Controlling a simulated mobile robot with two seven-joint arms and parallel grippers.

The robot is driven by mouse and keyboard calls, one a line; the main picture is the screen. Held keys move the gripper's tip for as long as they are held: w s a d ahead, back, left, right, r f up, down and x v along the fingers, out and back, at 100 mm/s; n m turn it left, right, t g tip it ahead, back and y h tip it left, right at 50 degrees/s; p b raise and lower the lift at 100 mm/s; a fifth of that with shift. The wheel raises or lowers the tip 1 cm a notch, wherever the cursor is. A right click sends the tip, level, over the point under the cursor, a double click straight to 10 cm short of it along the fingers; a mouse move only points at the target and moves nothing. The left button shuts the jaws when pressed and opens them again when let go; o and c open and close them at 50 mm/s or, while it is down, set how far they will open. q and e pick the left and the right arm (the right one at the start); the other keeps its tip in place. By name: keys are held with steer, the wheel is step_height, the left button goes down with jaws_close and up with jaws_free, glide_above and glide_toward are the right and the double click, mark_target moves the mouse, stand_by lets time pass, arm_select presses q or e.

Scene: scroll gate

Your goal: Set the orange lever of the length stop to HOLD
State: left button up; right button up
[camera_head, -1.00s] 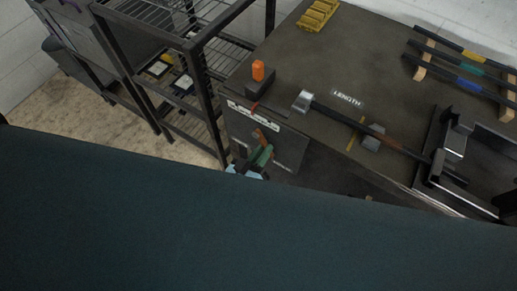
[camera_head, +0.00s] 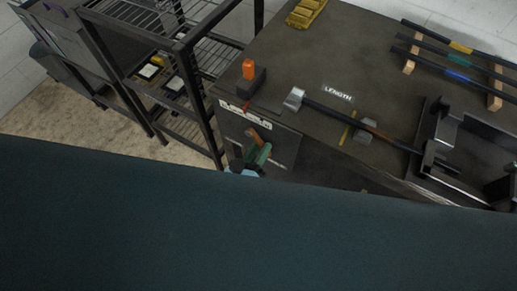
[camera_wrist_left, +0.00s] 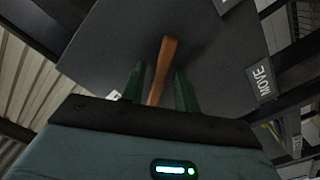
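The orange lever (camera_head: 252,134) is on the dark front panel of the bench, below the corner with the orange knob. In the left wrist view the lever (camera_wrist_left: 163,68) stands nearly upright in the picture, its upper end leaning slightly right. A MOVE label (camera_wrist_left: 263,79) is on the panel to its right. Another label (camera_wrist_left: 114,95) at left is mostly hidden. My left gripper (camera_head: 260,155) has green fingers. In the wrist view its fingers (camera_wrist_left: 159,82) are on either side of the lever, with gaps visible. My right gripper is not visible.
The bench top (camera_head: 300,60) carries a block with an orange knob (camera_head: 249,69), a LENGTH label (camera_head: 338,93), a long dark bar (camera_head: 385,137) and a rack of striped bars (camera_head: 460,62). A wire shelf (camera_head: 200,50) stands close on the left.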

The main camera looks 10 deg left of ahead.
arm_select(q)
steer(key=shift+o, duration=0.3)
steer(key=v, duration=0.7)
steer(key=shift+s+a, duration=0.15)
steer(key=shift+s, duration=0.2)
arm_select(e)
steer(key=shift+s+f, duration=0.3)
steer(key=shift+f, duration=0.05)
